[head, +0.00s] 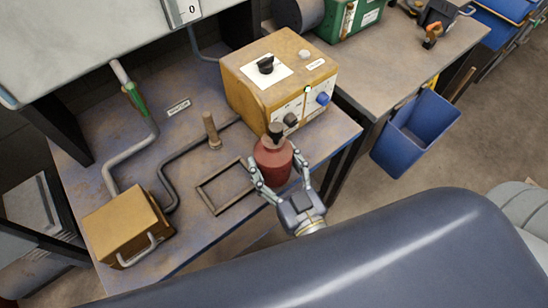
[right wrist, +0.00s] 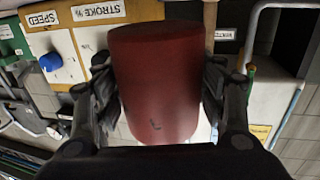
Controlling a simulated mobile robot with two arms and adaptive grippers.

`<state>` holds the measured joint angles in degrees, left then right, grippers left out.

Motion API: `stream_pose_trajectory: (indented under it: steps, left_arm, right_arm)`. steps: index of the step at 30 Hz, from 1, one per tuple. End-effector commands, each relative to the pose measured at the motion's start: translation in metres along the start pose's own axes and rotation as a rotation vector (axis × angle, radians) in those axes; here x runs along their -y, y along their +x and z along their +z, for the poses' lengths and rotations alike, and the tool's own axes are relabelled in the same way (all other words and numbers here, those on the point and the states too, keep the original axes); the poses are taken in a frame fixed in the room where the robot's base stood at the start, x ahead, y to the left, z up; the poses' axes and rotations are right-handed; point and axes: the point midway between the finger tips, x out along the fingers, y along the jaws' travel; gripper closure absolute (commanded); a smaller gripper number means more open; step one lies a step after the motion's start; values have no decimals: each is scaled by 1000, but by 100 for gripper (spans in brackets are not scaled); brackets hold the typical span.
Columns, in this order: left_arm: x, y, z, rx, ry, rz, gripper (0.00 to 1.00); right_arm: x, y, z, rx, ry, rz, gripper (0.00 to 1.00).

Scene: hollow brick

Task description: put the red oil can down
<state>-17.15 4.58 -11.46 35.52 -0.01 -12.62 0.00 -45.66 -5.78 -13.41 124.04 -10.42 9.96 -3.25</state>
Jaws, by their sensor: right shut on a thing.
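The red oil can (head: 273,161) has a dark top and stands out in front of the yellow control box, near the right front part of the bench. My right gripper (head: 281,174) is shut on the can, one finger on each side. In the right wrist view the red can (right wrist: 157,85) fills the middle between the fingers of the gripper (right wrist: 158,95). Whether the can's base touches the bench cannot be told. A thin rectangular frame (head: 203,191) lies on the bench just left of the can. My left gripper is not in view.
The yellow control box (head: 255,85) with knobs stands right behind the can. A wooden-handled tool (head: 211,130) stands upright left of it. A yellow box with a handle (head: 125,228) sits at the bench's left front. A blue bin (head: 417,132) is beyond the bench's right edge.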

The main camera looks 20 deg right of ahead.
Motion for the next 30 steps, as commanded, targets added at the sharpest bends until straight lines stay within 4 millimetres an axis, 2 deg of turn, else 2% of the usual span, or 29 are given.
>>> stream_pose_trajectory:
  steps: [1, 9, 12, 16, 28, 29, 30]
  left_arm:
    - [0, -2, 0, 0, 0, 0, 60]
    - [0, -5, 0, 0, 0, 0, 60]
    - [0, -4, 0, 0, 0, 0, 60]
    - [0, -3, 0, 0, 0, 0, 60]
    - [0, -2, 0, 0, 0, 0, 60]
    - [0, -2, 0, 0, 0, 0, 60]
    - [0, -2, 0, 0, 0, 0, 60]
  right_arm:
    - [-3, 7, -3, -8, -2, 0, 76]
    - [-12, 27, -1, -8, -1, 0, 76]
    - [-11, 24, 21, 1, 0, 1, 76]
    - [-11, 24, 34, -2, 0, 1, 76]
    - [-11, 24, 40, -4, 0, 1, 76]
    - [-11, 24, 41, 0, 0, 1, 34]
    - [-11, 24, 41, 0, 0, 1, 25]
